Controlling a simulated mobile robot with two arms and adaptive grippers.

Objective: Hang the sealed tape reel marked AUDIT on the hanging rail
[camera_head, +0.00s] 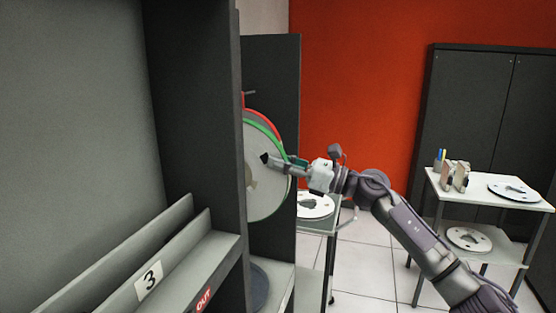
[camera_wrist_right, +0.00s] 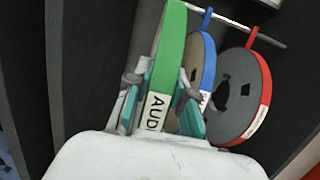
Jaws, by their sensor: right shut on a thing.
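The AUDIT reel has a green rim band, and its white label reads "AUD" with the rest hidden in the right wrist view (camera_wrist_right: 170,45). In the head view the grey reel with green edge (camera_head: 262,205) stands upright inside the dark cabinet. My right gripper (camera_wrist_right: 165,88) is shut across its rim, and it also shows in the head view (camera_head: 270,160). The hanging rail (camera_wrist_right: 230,20) is a thin rod whose end reaches near the green reel's top. I cannot tell whether the green reel is on the rail. My left gripper is not in view.
A blue-banded reel (camera_wrist_right: 199,75) and a red-banded reel (camera_wrist_right: 243,92) hang on the rail beside the green one. A grey shelf panel (camera_head: 190,110) stands close on the left. A white-topped cart (camera_head: 470,188) with reels stands at right.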

